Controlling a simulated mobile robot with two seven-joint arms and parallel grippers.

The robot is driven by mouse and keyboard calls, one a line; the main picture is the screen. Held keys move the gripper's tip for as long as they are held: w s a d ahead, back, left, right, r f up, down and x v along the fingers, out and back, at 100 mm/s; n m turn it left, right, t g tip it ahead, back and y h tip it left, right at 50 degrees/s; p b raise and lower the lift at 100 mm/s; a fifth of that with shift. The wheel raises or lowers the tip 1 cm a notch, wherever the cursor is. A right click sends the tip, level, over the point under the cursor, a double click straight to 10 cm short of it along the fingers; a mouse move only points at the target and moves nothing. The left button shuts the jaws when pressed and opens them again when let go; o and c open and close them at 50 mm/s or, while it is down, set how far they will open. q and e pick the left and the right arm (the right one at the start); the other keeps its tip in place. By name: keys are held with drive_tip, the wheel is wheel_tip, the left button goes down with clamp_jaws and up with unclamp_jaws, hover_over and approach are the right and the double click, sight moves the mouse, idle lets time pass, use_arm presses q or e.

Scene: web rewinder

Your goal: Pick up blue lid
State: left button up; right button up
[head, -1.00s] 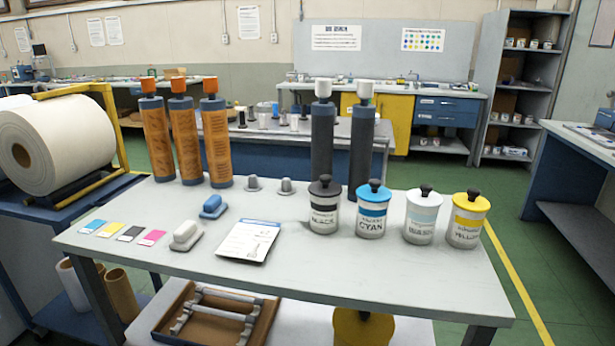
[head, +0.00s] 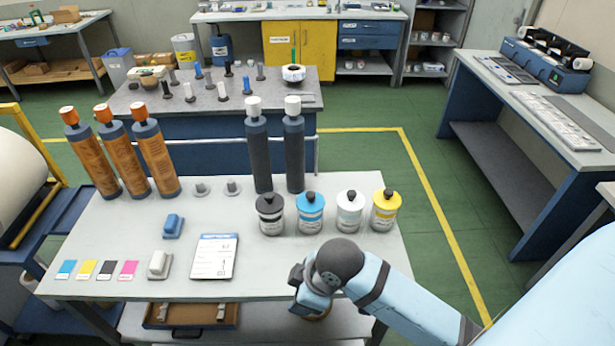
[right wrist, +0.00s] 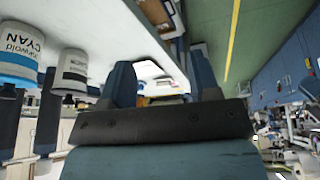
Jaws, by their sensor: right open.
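The blue lid (head: 310,199) sits on the white can labelled CYAN (head: 310,218), with a black knob on top. The can stands in a row between a black-lidded can (head: 270,222) and a white can (head: 349,217). In the right wrist view, the blue lid (right wrist: 17,78) and its can show at the left edge, upside down. My right gripper (head: 305,293) is at the table's front edge, nearer than the cans and apart from them. Its two fingers (right wrist: 163,82) are spread and nothing is held between them. My left gripper is not in view.
A yellow-lidded can (head: 385,213) ends the row at the right. Two tall dark cylinders (head: 275,152) stand behind the cans. A white printed sheet (head: 213,256) and a blue block (head: 173,226) lie to the left.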

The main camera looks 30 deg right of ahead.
drive_tip(key=w+d+r+n+g, duration=0.2)
drive_tip(key=w+n, duration=0.3)
drive_tip(key=w, duration=0.4)
drive_tip(key=w+d+r+n+g+h, duration=0.25)
drive_tip(key=w+d+r+n, duration=0.25)
drive_tip(key=w+d+r, duration=0.75)
drive_tip(key=p, duration=0.1)
hover_over(310, 194)
drive_tip(key=shift+t, duration=0.45)
wheel_tip(310, 194, down, 9)
drive_tip(key=shift+d+f, duration=0.15)
drive_tip(key=shift+f, duration=0.05)
drive_tip(key=shift+f+p, duration=0.55)
drive_tip(key=shift+f, duration=2.15)
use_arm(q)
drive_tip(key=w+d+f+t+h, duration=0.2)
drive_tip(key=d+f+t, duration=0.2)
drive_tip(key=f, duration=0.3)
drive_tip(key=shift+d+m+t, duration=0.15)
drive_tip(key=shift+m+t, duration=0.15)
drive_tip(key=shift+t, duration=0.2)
use_arm(e)
drive_tip(key=c, duration=1)
